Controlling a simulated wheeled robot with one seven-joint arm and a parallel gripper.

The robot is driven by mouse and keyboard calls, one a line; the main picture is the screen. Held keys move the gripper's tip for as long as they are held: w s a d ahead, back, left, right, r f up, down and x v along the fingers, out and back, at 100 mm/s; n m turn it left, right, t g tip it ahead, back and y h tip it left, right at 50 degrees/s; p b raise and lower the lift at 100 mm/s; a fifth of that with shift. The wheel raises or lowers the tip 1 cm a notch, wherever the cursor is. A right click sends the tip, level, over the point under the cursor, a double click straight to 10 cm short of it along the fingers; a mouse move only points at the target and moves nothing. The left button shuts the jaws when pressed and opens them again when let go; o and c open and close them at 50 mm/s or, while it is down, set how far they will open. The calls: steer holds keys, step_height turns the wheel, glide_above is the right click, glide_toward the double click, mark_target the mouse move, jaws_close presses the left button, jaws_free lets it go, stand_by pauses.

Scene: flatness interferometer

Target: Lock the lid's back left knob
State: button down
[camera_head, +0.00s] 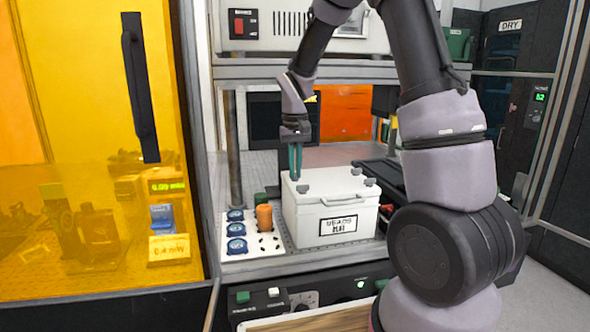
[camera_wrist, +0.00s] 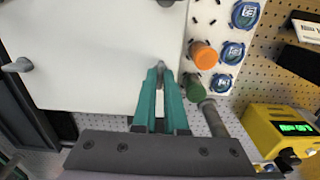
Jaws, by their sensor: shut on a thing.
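The white box with its lid (camera_head: 330,190) stands on the bench in the head view. The lid (camera_wrist: 90,50) fills the left of the wrist view. My gripper (camera_head: 295,176) reaches down to the lid's back left corner. In the wrist view its teal fingers (camera_wrist: 160,75) are shut on the grey back left knob (camera_wrist: 161,65), mostly hidden between the tips. Other grey knobs show at the front left (camera_head: 303,187), back right (camera_head: 357,171) and front right (camera_head: 370,181). How far the held knob is turned cannot be told.
Left of the box, a white board (camera_head: 252,244) holds blue-capped pieces (camera_head: 236,229) and an orange cylinder (camera_head: 264,217). A green cylinder (camera_wrist: 195,87) stands close to my fingers. A yellow device (camera_wrist: 275,130) stands farther right in the wrist view. A shelf post (camera_head: 234,150) rises left of my gripper.

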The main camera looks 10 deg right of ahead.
steer(key=m, duration=1.3)
steer(key=shift+m, duration=2)
steer(key=c, duration=1)
jaws_free()
steer(key=shift+o, duration=0.2)
